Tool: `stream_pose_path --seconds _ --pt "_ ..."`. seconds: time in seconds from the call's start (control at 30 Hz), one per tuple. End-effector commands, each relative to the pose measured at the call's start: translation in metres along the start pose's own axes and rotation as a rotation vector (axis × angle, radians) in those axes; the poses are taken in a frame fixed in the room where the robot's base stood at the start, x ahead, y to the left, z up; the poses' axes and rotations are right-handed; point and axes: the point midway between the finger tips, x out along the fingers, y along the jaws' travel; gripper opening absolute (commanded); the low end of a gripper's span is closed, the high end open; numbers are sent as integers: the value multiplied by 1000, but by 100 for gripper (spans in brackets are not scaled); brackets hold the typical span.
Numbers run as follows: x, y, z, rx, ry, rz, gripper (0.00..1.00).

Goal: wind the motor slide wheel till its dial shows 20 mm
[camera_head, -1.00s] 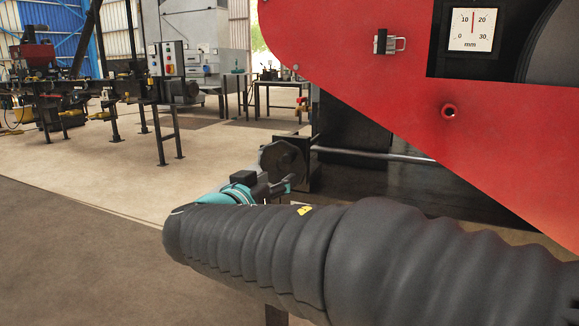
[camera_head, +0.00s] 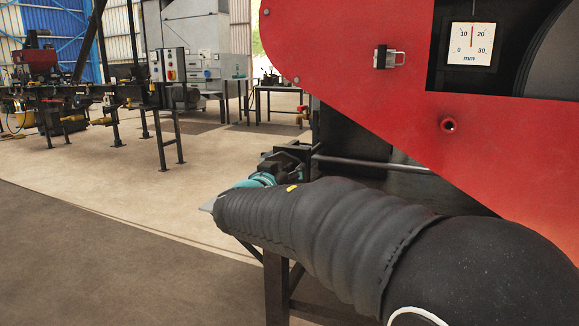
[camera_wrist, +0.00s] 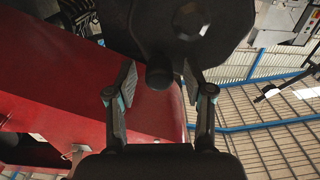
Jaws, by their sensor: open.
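The dark slide wheel (camera_wrist: 215,35) fills the top of the wrist view. Its round black handle knob (camera_wrist: 160,77) sits between the two fingers of my gripper (camera_wrist: 159,82). The fingers are open, with gaps visible beside the knob. In the head view my gripper (camera_head: 283,166) is at the end of the slide shaft (camera_head: 370,165) and largely hides the wheel. The white dial (camera_head: 471,50) on the red press guard is marked 0, 10, 20 and 30 mm. Its red needle stands nearly upright, between 10 and 20, at about 15.
The red guard (camera_head: 350,75) with a latch (camera_head: 388,58) overhangs on the right and also fills the left of the wrist view (camera_wrist: 60,80). A dark leg (camera_head: 276,285) stands below my arm. Benches and machines are further back left, with open floor between.

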Motion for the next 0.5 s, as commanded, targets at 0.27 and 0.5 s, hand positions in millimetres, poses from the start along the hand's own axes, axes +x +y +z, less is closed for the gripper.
stream_pose_path --seconds 0.27,0.5 --pt "10 0 0 -1 0 0 52" --pt "10 0 0 -1 0 0 35"
